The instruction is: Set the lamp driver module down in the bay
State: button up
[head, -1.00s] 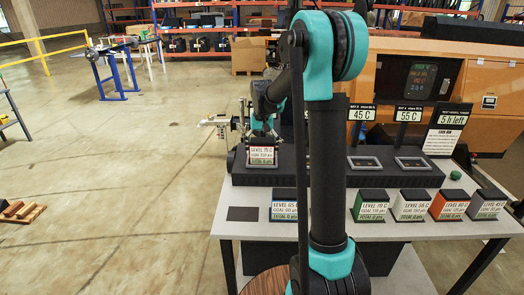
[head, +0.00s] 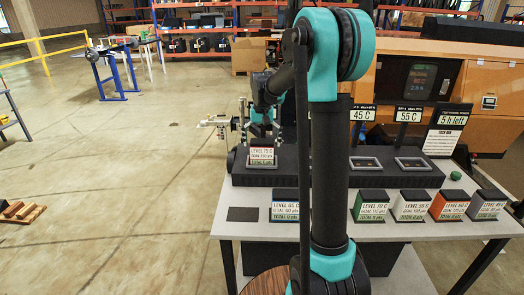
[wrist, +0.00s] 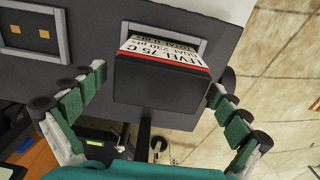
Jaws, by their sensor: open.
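The lamp driver module (head: 262,155), labelled LEVEL 75 C, stands in the leftmost bay of the long dark rack. In the wrist view the dark-topped module (wrist: 160,82) sits inside a light metal bay frame (wrist: 203,45). My gripper (head: 263,129) is just above the module in the head view.
The dark rack (head: 310,176) has two empty bays to the right, one of them here (head: 412,163), with signs behind. Several labelled modules (head: 410,205) line the front of the grey table (head: 330,228). A dark flat pad (head: 242,214) lies at the front left. A green button (head: 455,175) is at right.

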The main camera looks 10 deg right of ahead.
notch_tip(320, 180, up, 9)
dwell(0.3)
